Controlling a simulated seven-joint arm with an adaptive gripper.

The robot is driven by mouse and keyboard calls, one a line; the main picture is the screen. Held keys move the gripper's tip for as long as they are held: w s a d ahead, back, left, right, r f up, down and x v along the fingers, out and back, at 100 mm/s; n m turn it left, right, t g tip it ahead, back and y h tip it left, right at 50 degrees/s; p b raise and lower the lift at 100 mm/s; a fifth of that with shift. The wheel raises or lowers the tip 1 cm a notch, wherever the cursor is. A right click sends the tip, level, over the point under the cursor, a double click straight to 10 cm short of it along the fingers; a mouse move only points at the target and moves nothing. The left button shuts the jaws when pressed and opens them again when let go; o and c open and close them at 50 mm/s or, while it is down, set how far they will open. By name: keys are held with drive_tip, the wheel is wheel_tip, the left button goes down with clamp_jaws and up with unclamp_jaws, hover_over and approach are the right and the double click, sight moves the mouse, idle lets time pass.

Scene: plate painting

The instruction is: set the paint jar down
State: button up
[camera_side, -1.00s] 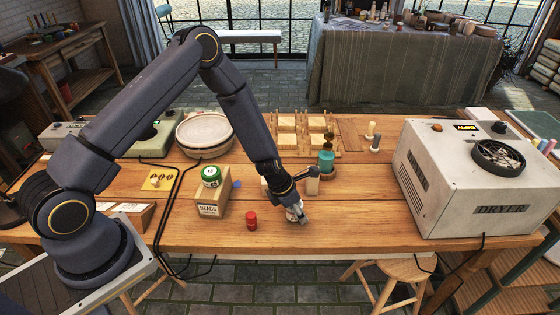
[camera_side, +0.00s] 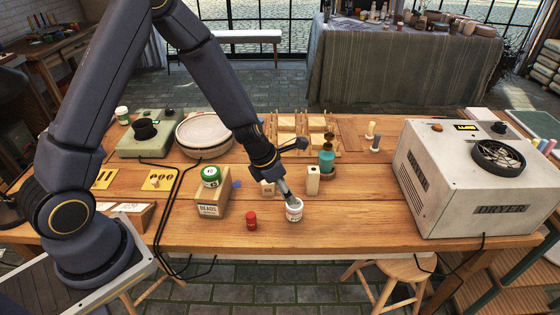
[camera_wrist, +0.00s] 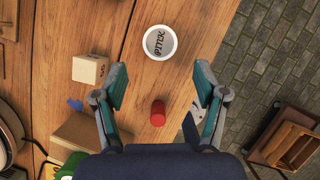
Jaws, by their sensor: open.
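A white paint jar (camera_side: 294,209) stands upright on the wooden table near its front edge. In the wrist view the paint jar (camera_wrist: 160,42) shows its white rim and dark lettering that looks like "PINK". My gripper (camera_side: 285,188) is just behind and above the jar in the side view. In the wrist view my gripper (camera_wrist: 159,80) has its two teal-padded fingers spread wide with nothing held between them. The jar lies beyond the fingertips in that view, apart from them.
A bead box (camera_side: 213,204) carries a green-lidded jar (camera_side: 211,176). A small wooden block (camera_side: 313,181) and a teal bottle (camera_side: 326,160) stand behind. The dryer (camera_side: 470,185) fills the right; table between is clear.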

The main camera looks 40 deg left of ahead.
drive_tip(key=s+r+m+t, duration=0.1)
drive_tip(key=s+r+m, duration=0.3)
drive_tip(key=r+m, duration=0.5)
drive_tip(key=s+r+m, duration=0.3)
drive_tip(key=r+m, duration=0.4)
drive_tip(key=r, duration=0.3)
drive_tip(key=s+a+r+m, duration=0.2)
drive_tip(key=s+r+m, duration=0.2)
drive_tip(key=s+m, duration=0.3)
drive_tip(key=s+a+r+m+y, duration=0.1)
drive_tip(key=s+r+m, duration=0.3)
drive_tip(key=s+m, duration=0.4)
drive_tip(key=shift+a+t+y, duration=0.3)
drive_tip(key=shift+a, duration=0.55)
